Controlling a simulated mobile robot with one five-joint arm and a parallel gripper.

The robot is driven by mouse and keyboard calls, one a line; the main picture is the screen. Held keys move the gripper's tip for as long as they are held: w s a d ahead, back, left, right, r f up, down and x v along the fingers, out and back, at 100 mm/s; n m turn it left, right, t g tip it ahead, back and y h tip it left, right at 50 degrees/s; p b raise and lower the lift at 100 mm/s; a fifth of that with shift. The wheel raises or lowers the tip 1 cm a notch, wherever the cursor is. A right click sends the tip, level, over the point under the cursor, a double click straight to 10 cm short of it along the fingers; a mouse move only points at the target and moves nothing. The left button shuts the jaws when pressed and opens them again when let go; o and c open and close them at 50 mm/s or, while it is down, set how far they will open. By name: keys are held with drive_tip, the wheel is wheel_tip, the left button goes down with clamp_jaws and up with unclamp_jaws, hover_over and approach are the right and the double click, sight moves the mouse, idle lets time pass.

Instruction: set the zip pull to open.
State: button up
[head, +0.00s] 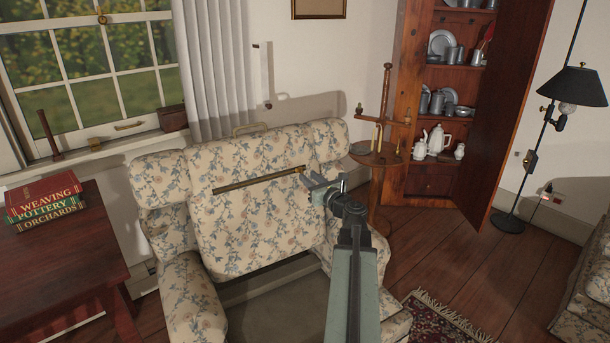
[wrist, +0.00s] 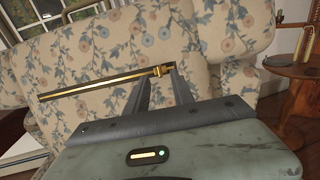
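A flowered cushion (head: 255,215) stands upright in the armchair. A long brass-edged zip (head: 255,181) runs across its upper part, and the zip also crosses the wrist view (wrist: 95,88). The brass zip pull (wrist: 163,70) is at the right end of the zip. My gripper (head: 312,181) is at that right end. In the wrist view its two dark fingers (wrist: 161,74) stand a small gap apart, with the zip pull between their tips. They look shut on it. The fingertips partly hide the pull.
The flowered armchair (head: 195,295) surrounds the cushion. A small round wooden table (head: 378,160) with a candle stand is close on the right. A dark table (head: 60,240) with books is at the left. Open floor (head: 480,235) lies to the right.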

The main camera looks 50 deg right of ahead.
sight(300, 170)
drive_tip(key=x, duration=0.4)
drive_tip(key=shift+w+d, duration=0.1)
drive_tip(key=shift+w, duration=0.2)
clamp_jaws()
idle(1.0)
drive_tip(key=shift+s, duration=0.1)
